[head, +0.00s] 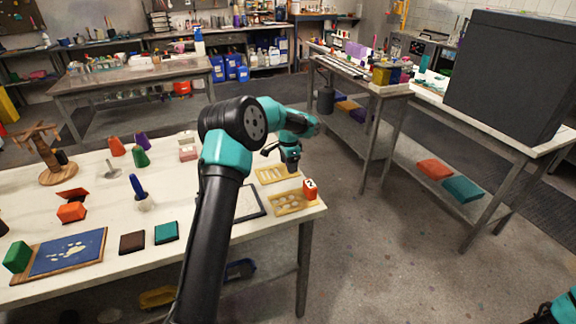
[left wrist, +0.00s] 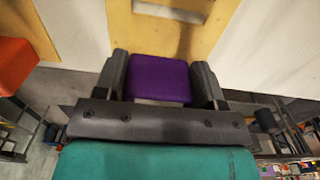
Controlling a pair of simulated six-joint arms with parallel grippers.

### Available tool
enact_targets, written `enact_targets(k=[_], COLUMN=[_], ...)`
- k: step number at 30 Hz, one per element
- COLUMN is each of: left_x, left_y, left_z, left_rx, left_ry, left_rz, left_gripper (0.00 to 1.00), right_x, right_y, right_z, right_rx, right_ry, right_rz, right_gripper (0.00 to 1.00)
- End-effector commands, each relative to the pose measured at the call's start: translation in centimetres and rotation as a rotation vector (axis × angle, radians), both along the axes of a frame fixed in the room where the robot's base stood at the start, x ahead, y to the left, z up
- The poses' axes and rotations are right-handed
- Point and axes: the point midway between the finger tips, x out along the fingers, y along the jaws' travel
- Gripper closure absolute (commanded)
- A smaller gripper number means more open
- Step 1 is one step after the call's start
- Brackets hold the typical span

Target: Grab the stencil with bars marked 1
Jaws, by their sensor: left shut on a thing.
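The yellow stencil with bar-shaped slots (head: 268,175) lies at the right end of the white table; part of it also shows in the left wrist view (left wrist: 125,35). A purple block (left wrist: 160,78) at its near edge sits between the fingers of my left gripper (left wrist: 162,82), which is shut on it. In the head view my left gripper (head: 291,166) is over the stencil's right end and hides the block. I cannot read a mark on it. A second yellow stencil with rounded holes (head: 288,203) lies nearer, with a red block marked 2 (head: 310,188). My right gripper is not in view.
The red block also shows close by in the left wrist view (left wrist: 14,62). A dark-framed white panel (head: 249,203) lies left of the second stencil.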

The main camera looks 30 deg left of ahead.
Motion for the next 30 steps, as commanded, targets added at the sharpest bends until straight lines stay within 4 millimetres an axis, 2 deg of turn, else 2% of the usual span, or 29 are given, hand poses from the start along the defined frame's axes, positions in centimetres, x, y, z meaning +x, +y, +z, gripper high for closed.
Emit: enact_targets(k=[5, 18, 22, 30], left_x=[0.0, 0.0, 0.0, 0.0], left_y=[0.0, 0.1, 0.0, 0.0], left_z=[1.8, 9.0, 9.8, 9.8], left_rx=[0.0, 0.002, 0.001, 0.001], left_ry=[-0.003, 0.0, 0.002, 0.002], left_rz=[0.001, 0.001, 0.001, 0.001], left_gripper=[0.6, 0.6, 0.6, 0.6], right_x=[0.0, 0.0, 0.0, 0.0], right_y=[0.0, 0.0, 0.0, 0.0], right_z=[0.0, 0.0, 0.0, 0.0], right_rx=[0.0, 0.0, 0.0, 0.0], right_ry=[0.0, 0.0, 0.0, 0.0], right_rz=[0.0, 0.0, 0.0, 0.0], right_gripper=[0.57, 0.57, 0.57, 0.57])
